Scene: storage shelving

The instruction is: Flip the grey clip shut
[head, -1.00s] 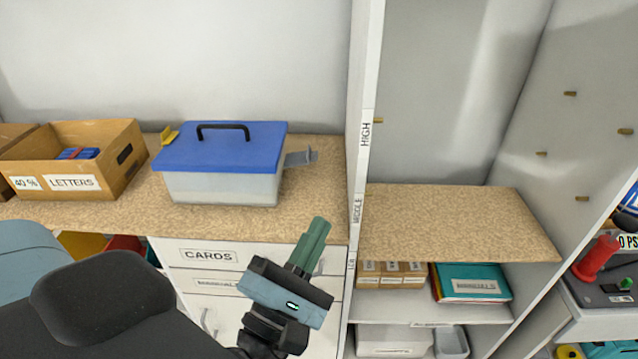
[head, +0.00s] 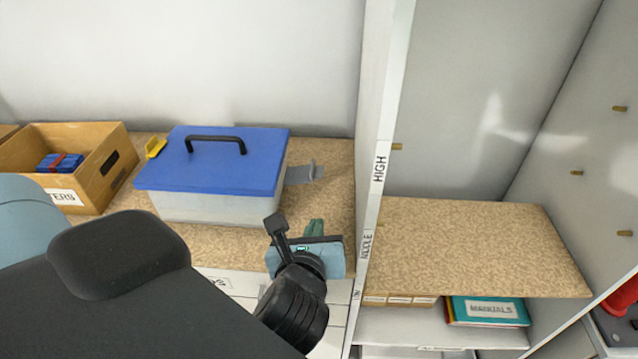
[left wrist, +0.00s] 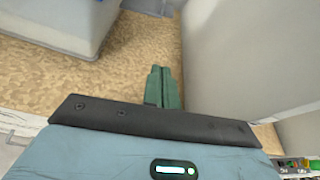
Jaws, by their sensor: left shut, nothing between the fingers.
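The clear box with the blue lid (head: 215,160) stands on the speckled worktop, its black handle on top. The grey clip (head: 303,173) sticks out flat from the box's right side, swung open. A yellow clip (head: 155,147) stands out at the box's left side. My left gripper (head: 314,227) is shut and empty, in front of and below the grey clip, apart from it. In the left wrist view its green fingers (left wrist: 163,88) are together beside the white upright, with part of the box (left wrist: 50,25) at top left. My right gripper is out of view.
A cardboard letters box (head: 100,165) stands left of the blue-lidded box. The white upright panel (head: 375,190) rises close on the right of my left gripper. Beyond it is an empty speckled shelf (head: 470,240). The worktop (head: 335,200) near the clip is clear.

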